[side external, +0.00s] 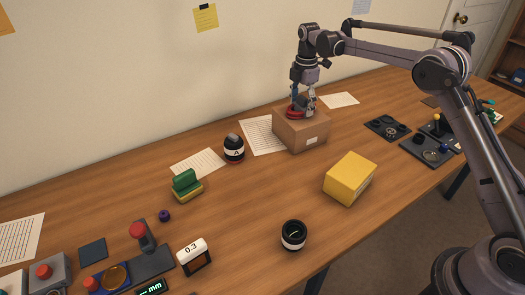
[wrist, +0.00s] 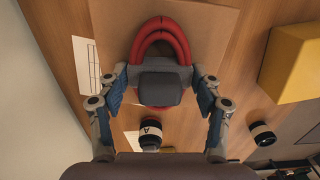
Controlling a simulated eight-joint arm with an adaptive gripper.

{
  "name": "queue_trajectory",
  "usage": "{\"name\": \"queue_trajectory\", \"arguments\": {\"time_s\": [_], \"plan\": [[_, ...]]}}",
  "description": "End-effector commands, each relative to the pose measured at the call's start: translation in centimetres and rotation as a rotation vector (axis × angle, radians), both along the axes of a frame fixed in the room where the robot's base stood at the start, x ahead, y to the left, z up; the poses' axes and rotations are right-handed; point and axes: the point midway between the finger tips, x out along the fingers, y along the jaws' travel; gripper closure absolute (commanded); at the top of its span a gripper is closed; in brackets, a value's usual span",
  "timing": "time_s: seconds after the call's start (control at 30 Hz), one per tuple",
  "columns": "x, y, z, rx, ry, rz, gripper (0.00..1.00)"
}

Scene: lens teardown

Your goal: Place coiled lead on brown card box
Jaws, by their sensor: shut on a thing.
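The coiled lead (side external: 296,114) is a red coil at the top of the brown card box (side external: 290,134) in the side view. In the wrist view the coiled lead (wrist: 161,27) shows as red loops with a dark grey block across it, over the brown box top (wrist: 216,28). My gripper (side external: 302,104) points down over the box, and in the wrist view its blue-padded fingers (wrist: 160,88) stand on either side of the grey block. It is shut on the coiled lead. The lead appears at box-top level; I cannot tell whether it bears on the box.
A yellow box (side external: 347,177) stands to the right and in front of the brown box. A dark lettered jar (side external: 234,150) and paper sheets lie to its left. A black lens part (side external: 293,235) stands nearer the front. Black trays (side external: 387,127) lie to the right.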

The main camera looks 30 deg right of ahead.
Motion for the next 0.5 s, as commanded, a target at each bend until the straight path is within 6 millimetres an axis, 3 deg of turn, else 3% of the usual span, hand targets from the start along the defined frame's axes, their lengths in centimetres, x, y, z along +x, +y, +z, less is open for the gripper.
{"name": "queue_trajectory", "arguments": {"time_s": [0.03,0.07,0.1,0.13,0.5], "plan": [[0.01,-0.01,-0.16,0.000,0.000,0.000,0.70],[0.01,-0.01,-0.17,0.000,0.000,0.000,0.29],[0.01,-0.01,-0.15,0.000,0.000,0.000,0.17],[0.01,-0.01,-0.15,0.000,0.000,0.000,0.12],[0.00,0.00,0.03,0.000,0.000,0.000,0.12]]}}
